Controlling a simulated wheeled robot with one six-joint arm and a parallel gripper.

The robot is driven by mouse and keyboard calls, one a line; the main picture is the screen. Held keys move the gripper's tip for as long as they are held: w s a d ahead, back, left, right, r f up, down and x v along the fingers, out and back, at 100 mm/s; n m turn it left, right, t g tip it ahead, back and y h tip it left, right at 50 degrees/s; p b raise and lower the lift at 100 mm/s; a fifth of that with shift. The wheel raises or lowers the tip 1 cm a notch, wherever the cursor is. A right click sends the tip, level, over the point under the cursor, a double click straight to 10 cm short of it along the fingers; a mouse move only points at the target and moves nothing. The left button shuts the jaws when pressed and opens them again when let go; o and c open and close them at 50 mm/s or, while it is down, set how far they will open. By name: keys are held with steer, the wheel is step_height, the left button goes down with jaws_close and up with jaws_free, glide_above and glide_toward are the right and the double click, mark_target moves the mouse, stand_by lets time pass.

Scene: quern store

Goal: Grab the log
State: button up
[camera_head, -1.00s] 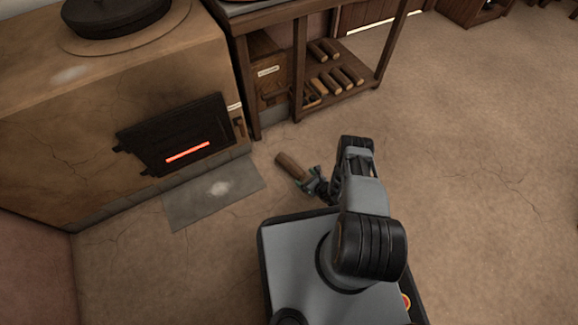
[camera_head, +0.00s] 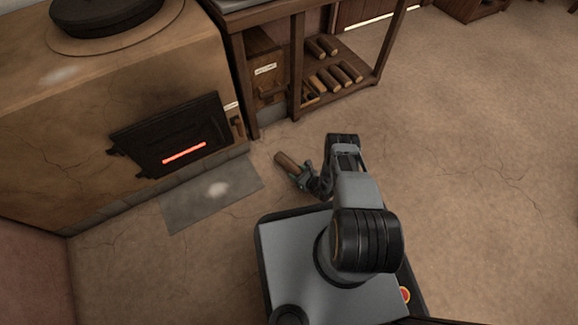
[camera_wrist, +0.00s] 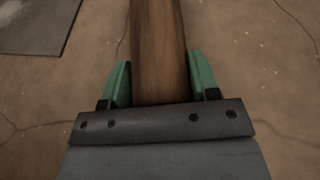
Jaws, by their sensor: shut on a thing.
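A brown wooden log (camera_head: 287,162) shows just left of my arm in the head view, over the floor in front of the stove. My gripper (camera_head: 302,174) is shut on one end of it. In the wrist view the log (camera_wrist: 158,50) runs up from between the two green fingers of my gripper (camera_wrist: 160,85) and out of the top of the picture. The log's near end is partly hidden by the gripper body. I cannot tell how far the log is above the floor.
A clay stove (camera_head: 60,130) with a dark door (camera_head: 172,135) and red glow stands at the left, a grey floor plate (camera_head: 212,192) before it. A wooden rack (camera_head: 345,90) holds several logs on its lower shelf. The floor (camera_head: 480,190) at the right is clear.

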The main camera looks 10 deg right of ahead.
steer(key=c, duration=0.4)
steer(key=shift+c, duration=0.2)
